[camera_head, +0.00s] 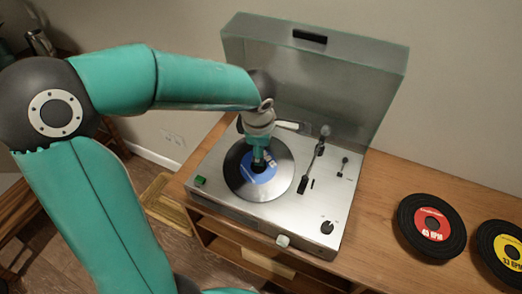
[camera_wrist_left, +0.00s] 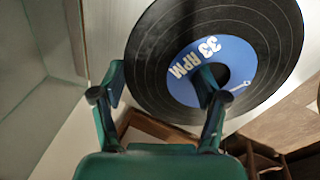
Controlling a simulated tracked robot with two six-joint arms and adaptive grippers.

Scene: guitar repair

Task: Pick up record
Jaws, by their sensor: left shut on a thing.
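A black record with a blue "33 RPM" label (camera_head: 273,188) is at the silver record player (camera_head: 215,172). The head view does not clearly show whether it touches the platter. My left gripper (camera_head: 259,160) comes down over the label from above. In the left wrist view, the record (camera_wrist_left: 275,45) reaches between my gripper's fingers (camera_wrist_left: 160,88). One finger is over the label near the centre hole and the other is at the record's rim. The gripper is shut on the record. My right gripper is not in view.
The player's clear lid (camera_head: 350,75) stands open behind it. The tonearm (camera_head: 314,165) lies to the right of the record. A red-label record (camera_head: 405,215) and a yellow-label record (camera_head: 490,240) lie on the wooden cabinet (camera_head: 385,180) at right.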

